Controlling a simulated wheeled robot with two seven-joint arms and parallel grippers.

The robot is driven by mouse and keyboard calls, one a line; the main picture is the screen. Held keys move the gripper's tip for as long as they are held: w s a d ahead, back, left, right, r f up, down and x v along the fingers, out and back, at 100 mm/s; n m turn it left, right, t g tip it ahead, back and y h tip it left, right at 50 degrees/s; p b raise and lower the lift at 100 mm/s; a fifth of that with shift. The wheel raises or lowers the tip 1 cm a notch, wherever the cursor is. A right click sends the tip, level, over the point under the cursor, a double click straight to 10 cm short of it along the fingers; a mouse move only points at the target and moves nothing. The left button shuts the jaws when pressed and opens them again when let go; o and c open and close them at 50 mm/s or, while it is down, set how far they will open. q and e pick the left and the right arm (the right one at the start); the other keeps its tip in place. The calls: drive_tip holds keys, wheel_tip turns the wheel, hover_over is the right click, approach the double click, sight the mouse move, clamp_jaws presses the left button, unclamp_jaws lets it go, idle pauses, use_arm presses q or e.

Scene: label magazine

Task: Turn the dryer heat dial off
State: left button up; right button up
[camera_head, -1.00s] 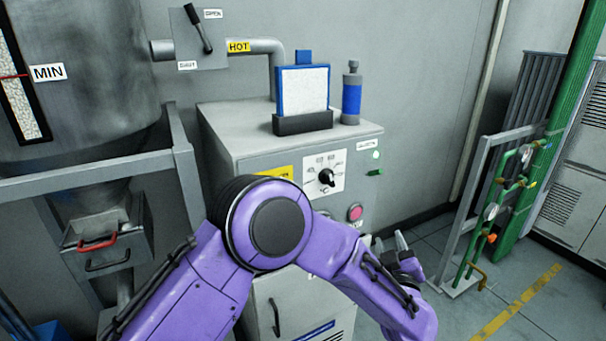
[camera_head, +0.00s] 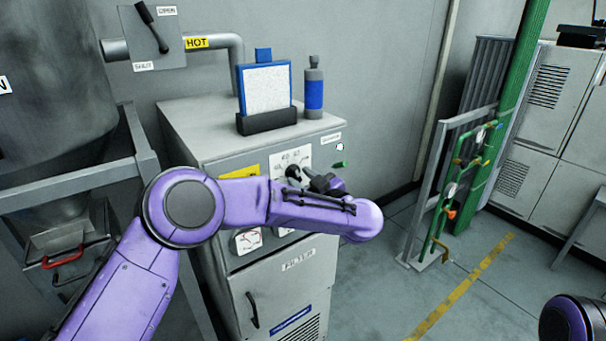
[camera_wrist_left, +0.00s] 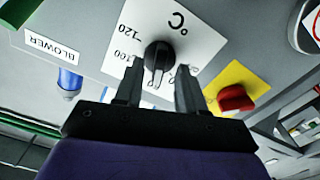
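The dryer heat dial is a black round knob (camera_wrist_left: 157,58) on a white °C scale plate (camera_wrist_left: 190,30) in the left wrist view, where its lettering appears upside down. Its white pointer line points down in that picture, toward my gripper. My left gripper (camera_wrist_left: 160,66) is open, with one dark finger on each side of the knob; I cannot tell whether either touches it. In the head view the left gripper (camera_head: 308,178) is at the dryer's front panel (camera_head: 215,172). It partly hides the dial and its scale plate (camera_head: 284,157). My right gripper is out of view.
In the left wrist view, a red knob (camera_wrist_left: 234,98) on a yellow plate and a blue BLOWER part (camera_wrist_left: 69,80) flank the dial. A framed filter (camera_head: 268,90) and blue bottle (camera_head: 314,92) stand on the dryer.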

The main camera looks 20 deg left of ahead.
use_arm(q)
drive_tip(key=shift+w+a, duration=0.1)
drive_tip(key=shift+w, duration=0.05)
clamp_jaws()
